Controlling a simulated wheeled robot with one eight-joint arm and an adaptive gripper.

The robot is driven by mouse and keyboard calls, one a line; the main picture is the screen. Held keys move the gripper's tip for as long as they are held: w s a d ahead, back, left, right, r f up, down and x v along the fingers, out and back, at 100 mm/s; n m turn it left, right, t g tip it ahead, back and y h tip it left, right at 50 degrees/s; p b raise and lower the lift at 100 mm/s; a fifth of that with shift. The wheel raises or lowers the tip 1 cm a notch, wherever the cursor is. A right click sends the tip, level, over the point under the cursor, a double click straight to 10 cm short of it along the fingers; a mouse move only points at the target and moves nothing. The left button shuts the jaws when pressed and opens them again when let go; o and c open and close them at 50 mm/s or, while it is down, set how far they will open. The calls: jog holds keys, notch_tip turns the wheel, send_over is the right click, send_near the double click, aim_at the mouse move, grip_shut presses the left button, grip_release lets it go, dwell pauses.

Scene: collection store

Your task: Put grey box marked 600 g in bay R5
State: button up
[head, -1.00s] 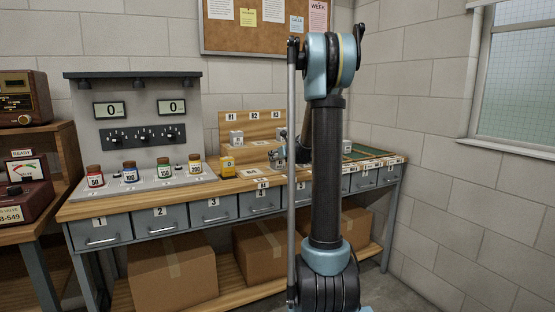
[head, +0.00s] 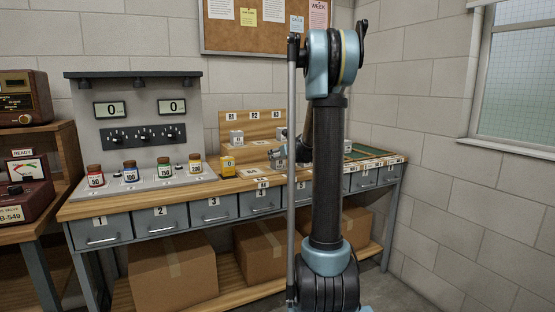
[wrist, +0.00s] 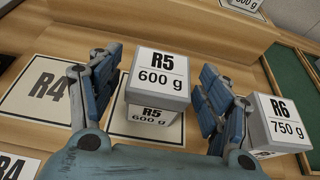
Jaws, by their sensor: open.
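The grey box marked R5 600 g (wrist: 160,73) is in the middle of the wrist view, upright, with labels on its top and front. It appears to stand on the white bay R5 card (wrist: 119,124), covering most of it; whether it sits exactly within the border is hard to tell. My gripper (wrist: 160,92) is open, with one blue finger on each side of the box. A gap shows at the right finger; contact at the left is unclear. In the head view my gripper (head: 279,158) is partly hidden behind my arm, and this box cannot be made out.
A grey box marked R6 750 g (wrist: 277,122) stands close to the right finger. The R4 card (wrist: 45,88) at left is bare. A wooden step (wrist: 190,30) runs behind. On the bench, a yellow box (head: 227,166) and several jars stand left of my gripper.

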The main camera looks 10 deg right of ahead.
jog(key=v, duration=1)
jog(key=s+a+f+n+g, duration=0.25)
jog(key=s+n, duration=0.25)
jog(key=s, duration=0.3)
jog(key=s+a+f+n+g, duration=0.1)
jog(key=s+a+f+n, duration=0.2)
jog(key=s+n, duration=0.35)
jog(key=s+a+f+n+g, duration=0.25)
jog(key=s+n, duration=0.25)
jog(key=s, duration=0.3)
jog(key=s+d+f+n+g+h, duration=0.2)
jog(key=s+f+n, duration=0.4)
jog(key=s, duration=0.6)
jog(key=s+d+f+n+g+h, duration=0.2)
jog(key=s+f+n, duration=0.5)
jog(key=s+n, duration=0.3)
jog(key=shift+s+d+g, duration=0.2)
jog(key=shift+s+g, duration=0.1)
jog(key=shift+s, duration=0.65)
